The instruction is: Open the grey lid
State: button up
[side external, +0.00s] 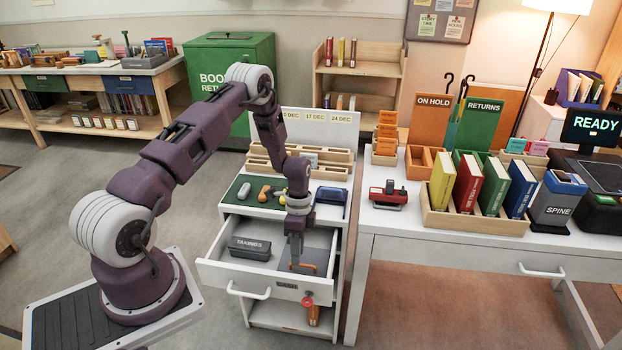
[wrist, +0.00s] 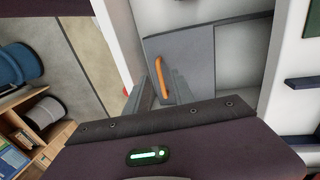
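The grey lid (side external: 318,258) lies in the right part of the pulled-out white drawer and looks flat and closed. It carries an orange bar handle (side external: 303,267). The wrist view shows the lid (wrist: 195,55) and its handle (wrist: 162,72) from above. My gripper (side external: 295,258) points down over the lid, right by the handle. In the wrist view my gripper's fingers (wrist: 164,88) are apart, with the near end of the handle between them in the picture. I cannot tell whether they touch it.
A dark box marked TAKINGS (side external: 250,247) sits in the left part of the drawer (side external: 222,278). Above the drawer, a green mat (side external: 238,188) holds small tools. A white desk (side external: 400,232) with a red stamp-like device (side external: 388,194) stands close on the right.

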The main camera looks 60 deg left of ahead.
jog(key=d+r+n+t, duration=0.1)
jog(key=d+r, duration=0.2)
jog(key=r, duration=1)
jog(key=d+r+n+t+y, duration=0.1)
jog(key=d+r+n, duration=0.1)
jog(key=r, duration=1.2)
jog(key=shift+d+y, duration=0.3)
jog(key=shift+d, duration=0.3)
jog(key=shift+w, duration=0.1)
jog(key=a+f+m, duration=0.1)
jog(key=f, duration=0.8)
jog(key=a+f+m+g+h, duration=0.1)
jog(key=a+f, duration=0.1)
jog(key=f, duration=0.8)
jog(key=a+f+m+g, duration=0.1)
jog(key=f, duration=0.9)
jog(key=shift+w+a+h, duration=0.3)
jog(key=shift+w+a, duration=0.05)
jog(key=shift+a, duration=0.05)
